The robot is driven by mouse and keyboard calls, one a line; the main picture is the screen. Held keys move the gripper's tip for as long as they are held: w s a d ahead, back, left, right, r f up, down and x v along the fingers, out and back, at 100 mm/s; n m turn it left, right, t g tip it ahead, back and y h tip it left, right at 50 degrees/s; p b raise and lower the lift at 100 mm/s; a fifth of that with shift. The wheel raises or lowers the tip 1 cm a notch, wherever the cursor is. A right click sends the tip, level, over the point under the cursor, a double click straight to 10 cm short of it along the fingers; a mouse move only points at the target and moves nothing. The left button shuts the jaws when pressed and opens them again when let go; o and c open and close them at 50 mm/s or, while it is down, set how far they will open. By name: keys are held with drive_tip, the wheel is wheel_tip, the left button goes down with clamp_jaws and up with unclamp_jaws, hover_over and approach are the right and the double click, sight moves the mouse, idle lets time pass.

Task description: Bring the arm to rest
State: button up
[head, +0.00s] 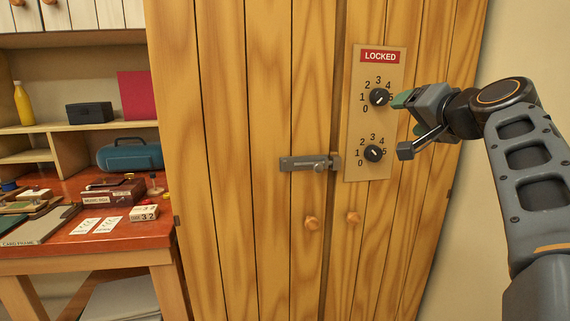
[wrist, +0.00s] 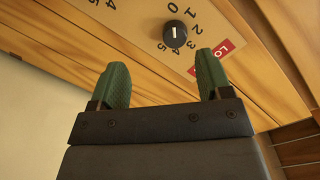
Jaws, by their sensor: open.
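My arm reaches in from the right in the head view. My gripper (head: 402,124) is open and empty, with green fingertips, in front of the dial panel (head: 355,118) on the wooden cabinet door. In the wrist view, my open gripper (wrist: 163,78) points toward the panel. The upper dial (head: 379,97) is just left of one fingertip in the head view; I cannot tell whether they touch. The wrist view shows a dial (wrist: 175,36) beyond the fingers, with a gap. The lower dial (head: 373,153) is left of the other finger. A red sign (head: 380,57) reads LOCKED.
A metal latch (head: 310,163) spans the seam of the wooden cabinet doors (head: 230,150). Round knobs (head: 311,223) sit below it. A red-topped desk (head: 100,237) with cards, boxes and a blue case (head: 130,155) stands at left. Bare wall (head: 520,55) is at the right.

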drive_tip(key=s+a+f+n+g+p, duration=0.3)
drive_tip(key=s+a+f+g+p, duration=0.2)
drive_tip(key=a+f+g+p, duration=0.45)
drive_tip(key=s+a+f+n+g+h+p, duration=0.2)
drive_tip(key=s+a+f+n+g+p, duration=0.1)
drive_tip(key=s+f+p, duration=0.6)
drive_tip(key=s+f+n, duration=0.1)
drive_tip(key=s+f, duration=0.2)
drive_tip(key=shift+a+f, duration=0.15)
drive_tip(key=shift+f, duration=0.1)
idle(0.5)
